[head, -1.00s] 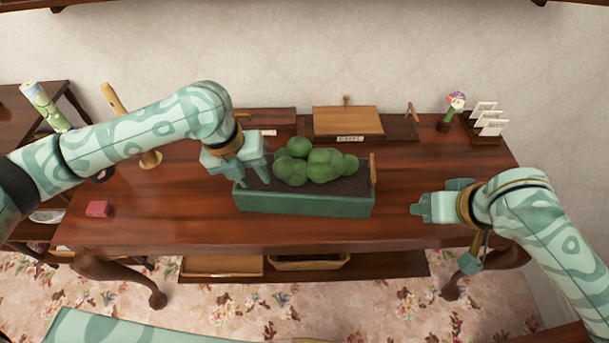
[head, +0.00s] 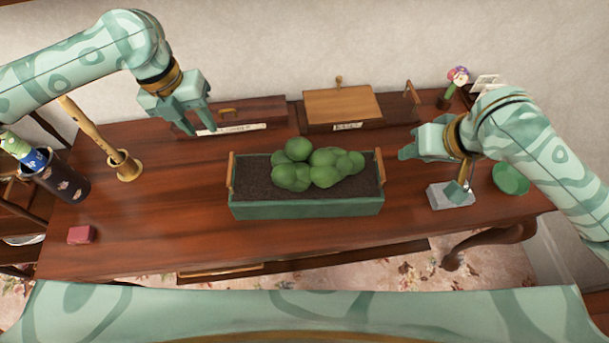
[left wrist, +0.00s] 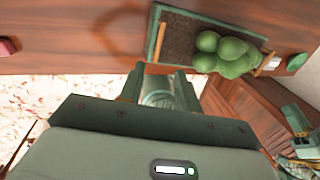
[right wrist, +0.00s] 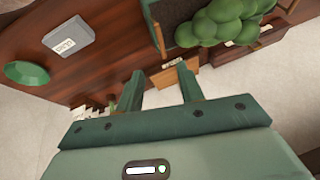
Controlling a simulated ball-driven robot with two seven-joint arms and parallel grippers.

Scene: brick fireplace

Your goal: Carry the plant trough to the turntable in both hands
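The plant trough (head: 305,209) is a long green box with dark soil, round green plants (head: 318,167) and a wooden handle at each end. It stands on the middle of the table and also shows in the left wrist view (left wrist: 187,40). My left gripper (head: 196,124) is open and empty, behind and left of the trough, apart from it. My right gripper (head: 409,146) is open and empty, right of the trough near its back corner, apart from it. I cannot tell which object is the turntable.
A wooden stand (head: 343,105) and a low box (head: 242,115) line the table's back. A grey labelled block (head: 440,196) and green bowl (head: 510,178) stand at right. A wooden holder (head: 127,168), dark pot (head: 62,178) and pink block (head: 82,235) are at left.

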